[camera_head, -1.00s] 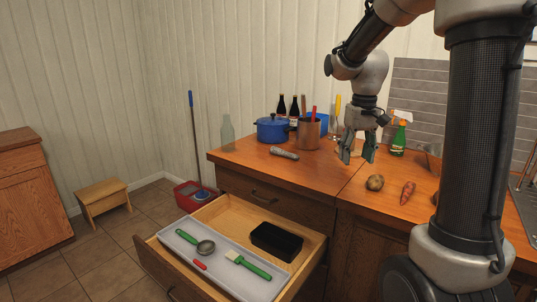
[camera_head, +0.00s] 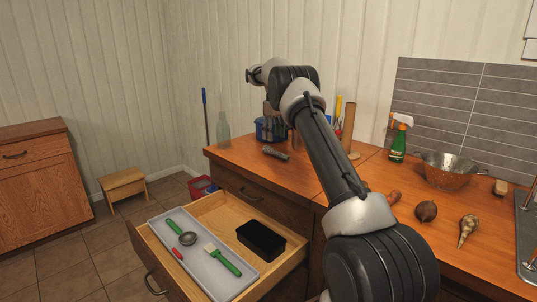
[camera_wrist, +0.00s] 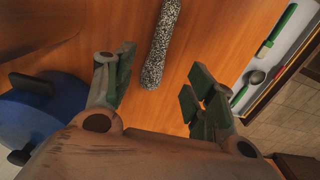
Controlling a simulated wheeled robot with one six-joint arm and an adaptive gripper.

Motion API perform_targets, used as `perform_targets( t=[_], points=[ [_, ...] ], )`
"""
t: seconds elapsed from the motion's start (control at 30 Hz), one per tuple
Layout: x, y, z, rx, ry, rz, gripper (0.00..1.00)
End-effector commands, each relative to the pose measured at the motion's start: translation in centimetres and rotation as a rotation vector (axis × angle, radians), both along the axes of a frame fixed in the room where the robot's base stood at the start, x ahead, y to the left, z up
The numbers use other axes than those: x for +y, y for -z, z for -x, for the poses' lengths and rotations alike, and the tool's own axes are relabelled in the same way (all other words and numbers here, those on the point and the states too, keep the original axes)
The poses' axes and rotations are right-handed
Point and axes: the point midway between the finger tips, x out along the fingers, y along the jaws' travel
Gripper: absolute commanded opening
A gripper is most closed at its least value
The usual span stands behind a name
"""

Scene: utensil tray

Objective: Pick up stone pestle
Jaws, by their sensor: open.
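The stone pestle is a grey speckled rod (camera_head: 275,152) lying on the wooden counter near its left front edge. In the wrist view the pestle (camera_wrist: 161,42) lies lengthwise, its lower end level with the gap between the fingers. My gripper (camera_wrist: 160,78) is open and empty, with one finger on either side of that gap; the pestle appears beyond the fingertips, not held. In the head view my gripper (camera_head: 270,118) hangs above the counter just behind the pestle, partly hard to make out against the blue pot.
The blue pot (camera_wrist: 38,112) stands close by on the gripper's left in the wrist view. An open drawer (camera_head: 290,262) holds a grey tray (camera_head: 215,285) with utensils and a black box (camera_head: 261,240). A spray bottle (camera_head: 399,140) and a colander (camera_head: 447,172) stand farther right.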

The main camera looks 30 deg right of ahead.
Motion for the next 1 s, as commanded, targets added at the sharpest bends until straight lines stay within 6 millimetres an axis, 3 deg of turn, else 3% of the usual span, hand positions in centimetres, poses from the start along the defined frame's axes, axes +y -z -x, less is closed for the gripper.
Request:
perform_targets(
  t=[0.53,0.8,1.0],
  points=[
    [-0.3,6.8,-0.4,0.000,-0.005,0.000,0.55],
    [-0.3,7.4,-0.4,-0.002,-0.005,0.000,0.55],
    [-0.3,7.4,-0.4,-0.003,-0.004,0.000,0.19]
  ],
)
